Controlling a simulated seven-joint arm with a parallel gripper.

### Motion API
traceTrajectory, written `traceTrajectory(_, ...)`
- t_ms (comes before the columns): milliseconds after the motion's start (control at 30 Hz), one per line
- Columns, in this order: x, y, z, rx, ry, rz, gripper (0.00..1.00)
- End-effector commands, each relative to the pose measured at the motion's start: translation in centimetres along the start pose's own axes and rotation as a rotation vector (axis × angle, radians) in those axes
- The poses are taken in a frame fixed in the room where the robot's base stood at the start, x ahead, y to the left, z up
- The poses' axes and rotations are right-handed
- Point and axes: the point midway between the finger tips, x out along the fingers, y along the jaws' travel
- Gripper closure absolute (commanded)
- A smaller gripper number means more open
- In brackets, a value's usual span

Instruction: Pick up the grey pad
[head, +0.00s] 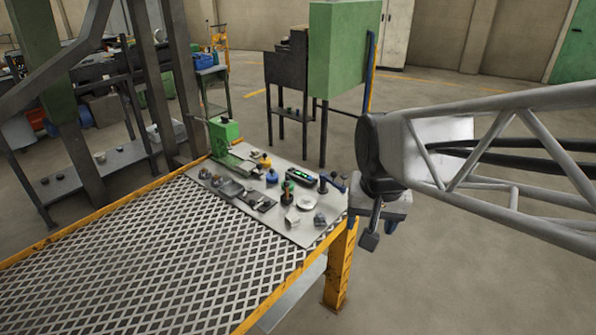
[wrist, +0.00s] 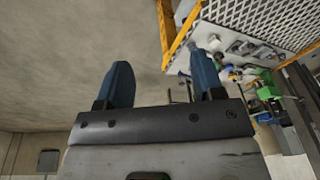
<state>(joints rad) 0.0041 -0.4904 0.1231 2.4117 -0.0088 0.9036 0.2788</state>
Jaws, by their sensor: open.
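Several small grey pieces lie on the light grey sheet (head: 272,215) at the table's far right corner. A flat dark grey piece (head: 230,188) is on its left part, and small grey lumps (head: 320,220) are near its front right edge. I cannot tell which one is the grey pad. My gripper (wrist: 160,60) is open, with two blue fingers apart and nothing between them. In the head view it hangs just right of the table corner, partly hidden by my arm. The sheet and its items show small and tilted at the upper right of the wrist view.
The table (head: 150,265) has a mesh top with yellow edges. A green cabinet (head: 338,50) stands behind. The mesh is clear.

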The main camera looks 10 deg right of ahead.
Motion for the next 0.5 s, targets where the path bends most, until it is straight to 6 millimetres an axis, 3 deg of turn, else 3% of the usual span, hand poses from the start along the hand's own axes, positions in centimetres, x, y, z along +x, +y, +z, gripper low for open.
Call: traceTrajectory(500,5.2,-3.4,-10.6,0.362,-0.053,0.023,0.38)
